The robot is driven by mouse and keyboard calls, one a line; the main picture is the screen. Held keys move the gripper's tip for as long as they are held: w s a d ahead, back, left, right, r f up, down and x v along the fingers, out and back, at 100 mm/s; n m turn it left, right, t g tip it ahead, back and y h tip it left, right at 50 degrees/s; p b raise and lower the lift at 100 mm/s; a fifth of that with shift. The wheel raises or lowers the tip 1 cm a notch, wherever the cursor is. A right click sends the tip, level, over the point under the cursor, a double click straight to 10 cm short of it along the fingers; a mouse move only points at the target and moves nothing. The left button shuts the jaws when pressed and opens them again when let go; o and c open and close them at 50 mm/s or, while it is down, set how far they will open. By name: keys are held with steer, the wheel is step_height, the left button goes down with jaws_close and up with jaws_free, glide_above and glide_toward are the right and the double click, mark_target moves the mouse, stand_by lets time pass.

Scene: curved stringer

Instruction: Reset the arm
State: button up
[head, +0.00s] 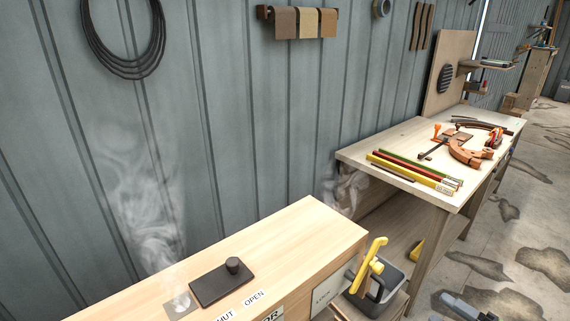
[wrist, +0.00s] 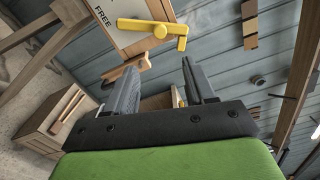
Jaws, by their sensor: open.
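My gripper (wrist: 158,85) shows in the wrist view with its two dark fingers apart and nothing between them. Beyond the fingertips in that view is a yellow lever (wrist: 160,28) on the pale wooden box, near a label reading FREE. There is a visible gap between the fingers and the lever. In the head view the same yellow lever (head: 370,262) stands on the end of the wooden box (head: 290,240). A grey part at the lower right edge of the head view may be my arm's end; I cannot tell its fingers there.
A dark plate with a knob (head: 222,284) lies on the box top, beside a small opening with steam rising. A grey bin (head: 388,280) stands beneath the lever. A workbench (head: 385,148) with clamps and coloured sticks stands behind. Open floor (head: 500,240) lies to the right.

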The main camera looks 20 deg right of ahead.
steer(key=w+a+r+n+g, duration=0.1)
steer(key=w+a+n+g, duration=0.4)
steer(key=a, duration=0.4)
steer(key=w+a+r+n+g, duration=0.2)
steer(key=w+a+n+g, duration=0.2)
steer(key=w+a+g, duration=0.3)
steer(key=s+a+r+n+h+p, duration=0.1)
steer(key=s+a+r+n+h, duration=0.5)
steer(key=s+a+r, duration=0.3)
steer(key=s+a+n, duration=0.1)
steer(key=s+a, duration=0.3)
steer(key=a, duration=0.1)
steer(key=shift+a+r+n+t, duration=0.2)
steer(key=shift+n+t, duration=0.1)
steer(key=shift+n, duration=0.1)
steer(key=shift+c, duration=0.4)
